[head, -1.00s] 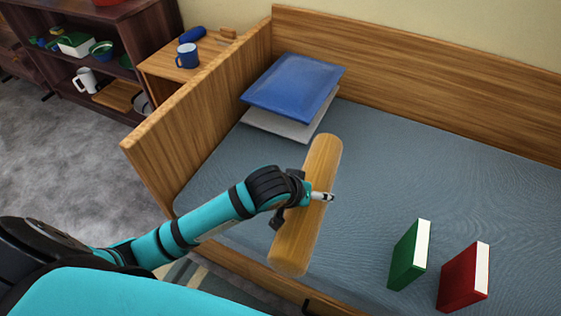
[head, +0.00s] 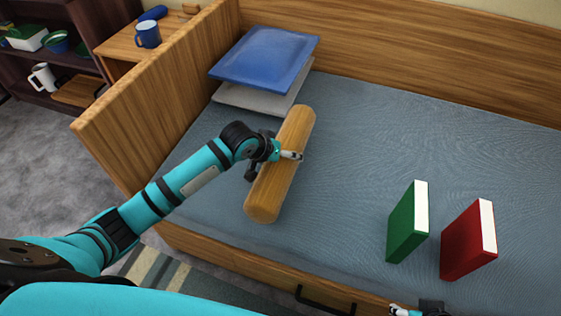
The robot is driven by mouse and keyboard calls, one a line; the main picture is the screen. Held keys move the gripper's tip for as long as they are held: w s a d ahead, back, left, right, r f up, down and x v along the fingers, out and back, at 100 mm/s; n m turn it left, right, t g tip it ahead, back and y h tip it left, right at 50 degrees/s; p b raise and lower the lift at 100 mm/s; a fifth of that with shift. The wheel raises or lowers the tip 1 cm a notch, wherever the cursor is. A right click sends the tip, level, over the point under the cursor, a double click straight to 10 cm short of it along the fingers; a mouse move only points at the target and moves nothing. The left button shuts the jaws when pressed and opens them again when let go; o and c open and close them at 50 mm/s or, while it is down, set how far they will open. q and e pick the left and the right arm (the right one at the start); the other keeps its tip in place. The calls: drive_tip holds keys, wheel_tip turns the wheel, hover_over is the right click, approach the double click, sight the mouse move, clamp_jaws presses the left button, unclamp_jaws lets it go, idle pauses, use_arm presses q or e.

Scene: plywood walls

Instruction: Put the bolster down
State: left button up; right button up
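The bolster (head: 270,190) is a long cylinder with a wood-grain look. It lies slantwise over the left part of the grey-blue mattress (head: 350,130), at or just above its surface; I cannot tell whether it touches. My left gripper (head: 284,156) is at the middle of the bolster, with a finger across its upper side, and appears shut on it. The other finger is mostly hidden. My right gripper (head: 410,311) shows only in part at the bottom edge, by the bed's front, away from the bolster.
A blue pillow (head: 265,58) lies on a pale one (head: 258,98) beyond the bolster. A green book (head: 406,225) and a red book (head: 466,242) stand on the mattress at right. A wooden end panel (head: 160,95) rises at left. The mattress middle is clear.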

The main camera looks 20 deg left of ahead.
use_arm(q)
drive_tip(key=shift+w+a+f, duration=0.1)
drive_tip(key=shift+w+a, duration=0.35)
drive_tip(key=shift+w, duration=0.35)
drive_tip(key=shift+f, duration=0.15)
wheel_tip(320, 180, down, 3)
drive_tip(key=shift+r+b, duration=0.1)
drive_tip(key=shift+b, duration=0.75)
use_arm(e)
drive_tip(key=w+a+r+t+y, duration=0.1)
drive_tip(key=w+a+t, duration=0.1)
drive_tip(key=w+t, duration=0.2)
drive_tip(key=w, duration=0.3)
drive_tip(key=shift+w+a+r, duration=0.15)
drive_tip(key=shift+r, duration=0.15)
use_arm(q)
drive_tip(key=o, duration=1.5)
drive_tip(key=shift+f, duration=0.25)
